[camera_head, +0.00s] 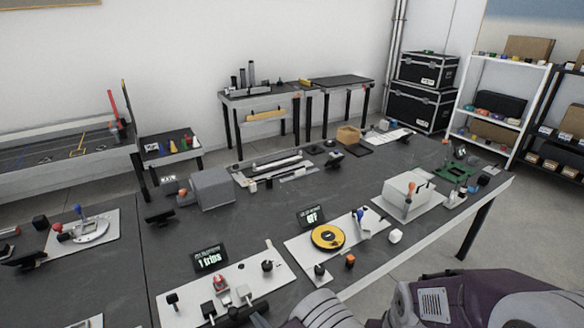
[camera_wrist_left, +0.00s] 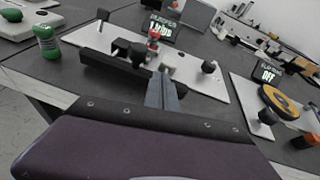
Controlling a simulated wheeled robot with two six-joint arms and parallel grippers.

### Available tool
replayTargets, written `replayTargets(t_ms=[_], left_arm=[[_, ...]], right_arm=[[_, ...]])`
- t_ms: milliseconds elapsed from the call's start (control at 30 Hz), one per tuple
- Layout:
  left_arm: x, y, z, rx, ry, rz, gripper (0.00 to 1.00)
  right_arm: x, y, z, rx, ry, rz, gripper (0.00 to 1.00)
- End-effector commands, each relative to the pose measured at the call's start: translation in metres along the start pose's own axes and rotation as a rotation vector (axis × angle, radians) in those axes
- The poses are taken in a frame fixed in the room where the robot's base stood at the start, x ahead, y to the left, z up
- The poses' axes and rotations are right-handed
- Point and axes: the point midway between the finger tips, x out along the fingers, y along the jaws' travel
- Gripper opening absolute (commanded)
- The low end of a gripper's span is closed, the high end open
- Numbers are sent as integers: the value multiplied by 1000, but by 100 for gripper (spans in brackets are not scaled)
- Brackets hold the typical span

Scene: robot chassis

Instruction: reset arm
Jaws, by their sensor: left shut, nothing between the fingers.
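My left gripper (camera_wrist_left: 164,90) shows in the left wrist view, with its fingers together and nothing between them. It is over the near edge of the dark table, close to the white panel (camera_wrist_left: 196,70) with a black lever, a red knob (camera_wrist_left: 153,34) and a counter display. I cannot tell from this view whether it touches the panel. In the head view, my purple and grey arm parts fill the bottom right, and the fingers are hard to make out there. My right gripper is not in view.
The dark table (camera_head: 330,205) holds a panel with a yellow disc (camera_head: 327,237), a white box (camera_head: 407,190) and a grey block (camera_head: 213,188). Shelves (camera_head: 497,105) stand at the back right. Grey floor is clear at right.

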Motion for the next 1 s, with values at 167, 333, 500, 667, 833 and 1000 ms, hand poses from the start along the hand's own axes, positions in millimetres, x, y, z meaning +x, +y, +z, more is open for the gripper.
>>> replayTargets(t_ms=[167, 333, 500, 667, 833, 1000], left_arm=[[44, 48, 109, -385, -36, 326, 0], [18, 170, 154, -913, 33, 871, 0], [-54, 191, 124, -1574, 246, 1290, 0], [-85, 141, 100, -1935, 431, 1422, 0], [-81, 112, 96, -2082, 510, 1421, 0], [-80, 111, 96, -2075, 519, 1407, 0]], right_arm=[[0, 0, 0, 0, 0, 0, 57], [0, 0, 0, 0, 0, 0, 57], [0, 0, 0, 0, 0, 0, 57], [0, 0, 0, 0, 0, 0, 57], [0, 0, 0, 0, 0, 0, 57], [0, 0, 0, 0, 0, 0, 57]])
